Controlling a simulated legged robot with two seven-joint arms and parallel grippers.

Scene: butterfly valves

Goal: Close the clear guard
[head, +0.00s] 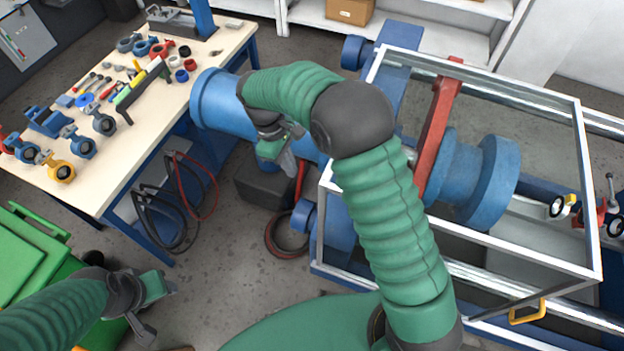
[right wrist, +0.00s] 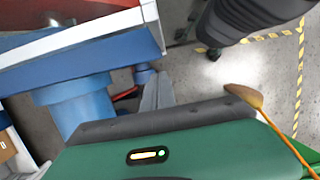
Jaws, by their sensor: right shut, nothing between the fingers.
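The clear guard (head: 459,232) is a box of clear panels in a silver-white frame at the right of the head view. It stands around a blue flanged part (head: 490,180) and a red upright plate. A yellow handle (head: 527,312) is on its near side, low at the right. I cannot tell whether the guard is fully seated. My right gripper (head: 288,162) is shut and empty, left of the guard and apart from it. In the right wrist view, its grey fingers (right wrist: 157,92) point toward blue machine parts. My left gripper (head: 158,308) is open and empty at lower left.
A workbench (head: 110,185) with valves and tools stands at the left. A blue cylinder (head: 222,103) lies behind my right gripper. Hoses (head: 180,205) lie near the bench. Green bins (head: 30,250) are at the far left.

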